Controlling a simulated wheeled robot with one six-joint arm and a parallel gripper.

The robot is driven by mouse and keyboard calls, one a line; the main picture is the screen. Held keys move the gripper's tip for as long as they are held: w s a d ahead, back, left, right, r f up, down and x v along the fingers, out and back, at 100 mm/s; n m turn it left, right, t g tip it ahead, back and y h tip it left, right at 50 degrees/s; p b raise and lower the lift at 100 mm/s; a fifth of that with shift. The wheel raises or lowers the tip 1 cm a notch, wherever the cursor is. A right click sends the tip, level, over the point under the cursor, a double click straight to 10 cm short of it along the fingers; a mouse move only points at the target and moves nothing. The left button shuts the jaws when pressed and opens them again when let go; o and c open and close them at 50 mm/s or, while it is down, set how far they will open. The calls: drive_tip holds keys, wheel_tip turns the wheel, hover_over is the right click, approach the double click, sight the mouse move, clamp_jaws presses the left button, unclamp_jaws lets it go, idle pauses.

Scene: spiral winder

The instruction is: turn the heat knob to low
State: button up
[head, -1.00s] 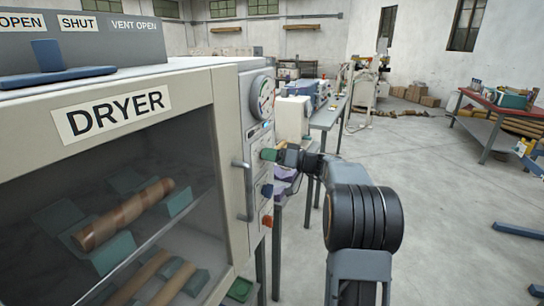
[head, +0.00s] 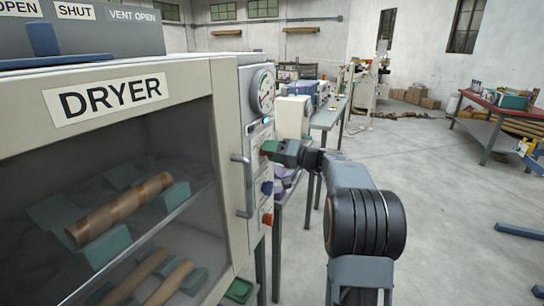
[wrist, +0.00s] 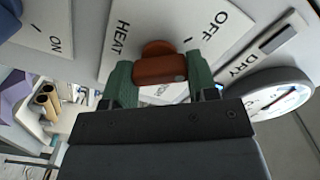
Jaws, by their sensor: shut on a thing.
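The heat knob (wrist: 160,68) is reddish-brown and sits on a white plate (wrist: 118,65) lettered HEAT and OFF, with another word partly hidden behind the gripper. My gripper (wrist: 160,78) has green fingers, one on each side of the knob, and is shut on it. In the head view my gripper (head: 268,148) reaches the control strip on the dryer's (head: 110,97) right front edge. The knob is hidden there by the fingers, and I cannot tell its exact setting.
A round gauge (head: 262,92) sits above the gripper. A blue knob (head: 267,188) and an orange knob (head: 267,218) are below it. A door handle (head: 241,187) stands out just left of the strip. The floor (head: 430,170) to the right is open.

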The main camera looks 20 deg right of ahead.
drive_tip(key=m, duration=0.3)
drive_tip(key=shift+m, duration=2.1)
drive_tip(key=o, duration=0.9)
drive_tip(key=shift+o, duration=0.2)
drive_tip(key=b+v, duration=0.1)
drive_tip(key=v, duration=1.3)
drive_tip(key=shift+w+f+m, duration=0.1)
drive_tip(key=shift+m, duration=0.2)
